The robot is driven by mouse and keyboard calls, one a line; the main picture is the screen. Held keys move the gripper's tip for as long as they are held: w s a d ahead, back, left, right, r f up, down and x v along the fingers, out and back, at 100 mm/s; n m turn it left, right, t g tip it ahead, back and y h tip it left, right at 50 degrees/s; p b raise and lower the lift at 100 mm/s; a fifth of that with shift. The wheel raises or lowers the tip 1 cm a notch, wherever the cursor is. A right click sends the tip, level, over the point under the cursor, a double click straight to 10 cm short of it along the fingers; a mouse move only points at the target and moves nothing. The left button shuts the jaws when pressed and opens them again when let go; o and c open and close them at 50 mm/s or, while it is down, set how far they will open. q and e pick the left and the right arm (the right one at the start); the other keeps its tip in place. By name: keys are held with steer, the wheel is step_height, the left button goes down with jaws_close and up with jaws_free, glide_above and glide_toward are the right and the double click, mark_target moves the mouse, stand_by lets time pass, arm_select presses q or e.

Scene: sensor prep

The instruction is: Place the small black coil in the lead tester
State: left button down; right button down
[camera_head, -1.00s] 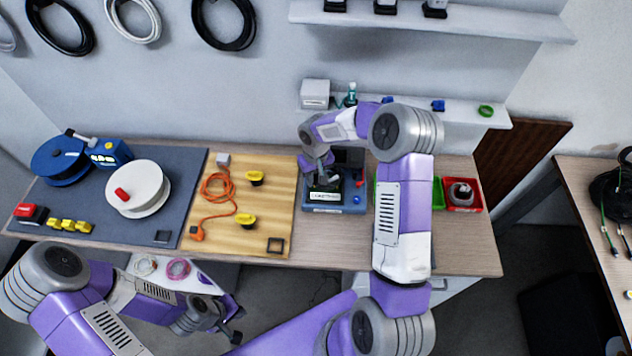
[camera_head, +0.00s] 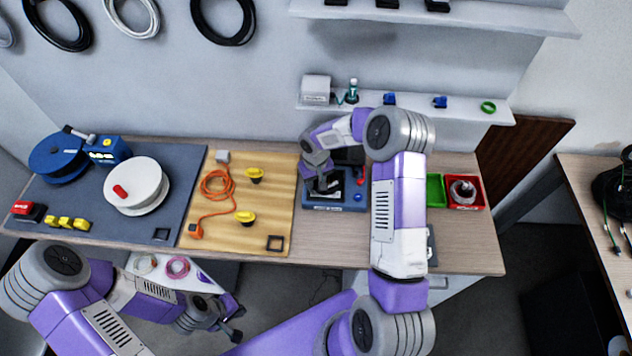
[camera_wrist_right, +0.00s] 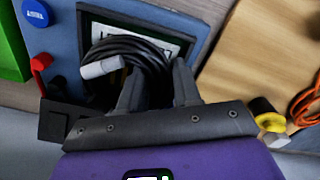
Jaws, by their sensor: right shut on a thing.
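The lead tester (camera_head: 335,208) is a blue box with a dark recess, a red lever and a blue button, at the back middle of the bench; it also fills the upper left of the right wrist view (camera_wrist_right: 60,48). My right gripper (camera_head: 323,186) is over the tester. In the wrist view its fingers (camera_wrist_right: 157,82) are shut on the small black coil (camera_wrist_right: 150,52), which has a pale connector end. The coil overlaps the tester's recess and its white label; whether it touches the floor is unclear. My left gripper (camera_head: 235,325) is open and empty, low in front of the bench.
A wooden board (camera_head: 262,218) with an orange cable and yellow knobs lies left of the tester. A green bin (camera_head: 435,190) and red bin (camera_head: 478,203) stand right. A wall shelf (camera_head: 420,104) runs behind. My right arm hides part of the bench.

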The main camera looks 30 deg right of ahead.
steer(key=c, duration=0.8)
jaws_free()
steer(key=shift+r+p, duration=0.5)
step_height(320, 180, up, 12)
steer(key=shift+r, duration=0.15)
